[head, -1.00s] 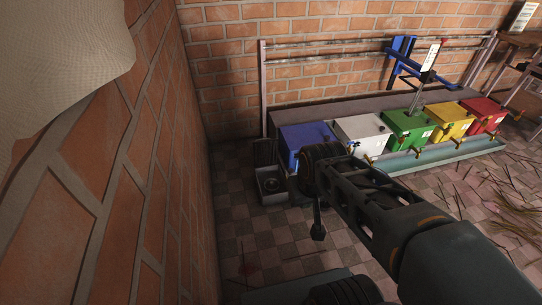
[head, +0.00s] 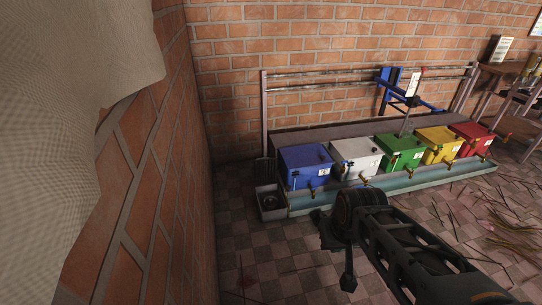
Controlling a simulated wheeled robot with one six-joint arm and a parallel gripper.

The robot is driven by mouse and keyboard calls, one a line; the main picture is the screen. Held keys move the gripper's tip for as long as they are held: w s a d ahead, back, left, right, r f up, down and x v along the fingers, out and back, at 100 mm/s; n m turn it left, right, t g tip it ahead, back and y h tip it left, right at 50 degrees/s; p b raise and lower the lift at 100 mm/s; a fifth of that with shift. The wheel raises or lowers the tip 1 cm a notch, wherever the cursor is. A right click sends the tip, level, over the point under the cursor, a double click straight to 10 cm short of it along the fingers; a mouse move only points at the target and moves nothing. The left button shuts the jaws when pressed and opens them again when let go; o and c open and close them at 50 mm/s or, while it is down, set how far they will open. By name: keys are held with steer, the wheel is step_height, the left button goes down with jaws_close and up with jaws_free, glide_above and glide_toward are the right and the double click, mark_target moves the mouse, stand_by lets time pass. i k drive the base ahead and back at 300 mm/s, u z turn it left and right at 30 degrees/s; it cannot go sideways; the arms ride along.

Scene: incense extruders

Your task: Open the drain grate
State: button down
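The grey drain basin (head: 268,211) stands on the floor at the left end of the row of boxes, with a dark round drain inside. A dark slatted panel, apparently the drain grate (head: 263,171), stands upright at the basin's back edge, leaving the basin's top uncovered. It is small and dim, so its hinge is not clear. My gripper (head: 346,268) hangs below the arm's end, to the right of and nearer than the basin, clear of it. Its fingers are too dark and small to show whether they are open.
Blue (head: 306,167), white (head: 355,157), green (head: 400,151), yellow and red boxes with taps stand in a row above a teal trough (head: 410,183). A brick wall (head: 150,190) rises close on the left. Dry sticks (head: 500,225) lie at right. Tiled floor before the basin is clear.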

mark_target(265, 170)
steer(key=i, duration=1.35)
steer(key=u, duration=0.6)
steer(key=i, duration=0.65)
steer(key=u, duration=0.15)
